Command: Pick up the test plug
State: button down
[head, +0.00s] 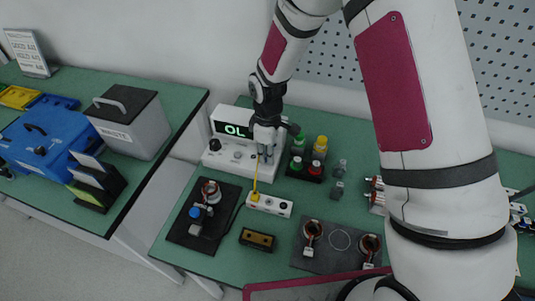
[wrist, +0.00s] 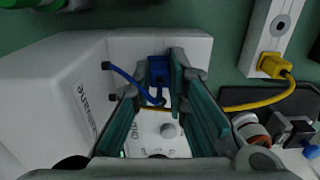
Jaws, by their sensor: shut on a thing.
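My gripper (head: 267,153) is in front of the white tester with a green "OL" display (head: 232,130). In the wrist view, my gripper (wrist: 161,65) has its two green-padded fingers closed around a blue plug (wrist: 158,71). A blue cable (wrist: 128,78) curves from the tester's side to it. A yellow plug (wrist: 273,65) sits at the end of a white socket strip, with a yellow cable running from it toward the tester; this plug also shows in the head view (head: 255,196). Which plug is the test plug is not marked. The blue plug is hidden in the head view.
The white socket strip (head: 270,204), a black fixture with a copper-wound part (head: 205,215), a small dark block (head: 257,240) and a grey mat (head: 325,258) lie nearer. Bare green tabletop lies between them.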

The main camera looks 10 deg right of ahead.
jog(key=shift+r, duration=0.4)
jog(key=r+p, duration=0.1)
jog(key=s+r+p, duration=0.1)
jog(key=r, duration=0.1)
jog(key=shift+s+d, duration=0.1)
jog(key=shift+s+d+r+p, duration=0.2)
jog(key=shift+s+d+p, duration=0.35)
jog(key=shift+s+p, duration=1.35)
jog(key=shift+s+d+r+p, duration=0.15)
jog(key=shift+s+d+p, duration=0.55)
jog(key=shift+s, duration=2.25)
jog(key=shift+s+d+r+p, duration=0.2)
jog(key=shift+s+d+p, duration=0.15)
jog(key=shift+s+p, duration=1.65)
jog(key=shift+s+b, duration=0.35)
jog(key=shift+b, duration=0.1)
jog(key=shift+r, duration=0.15)
jog(key=shift+w, duration=0.1)
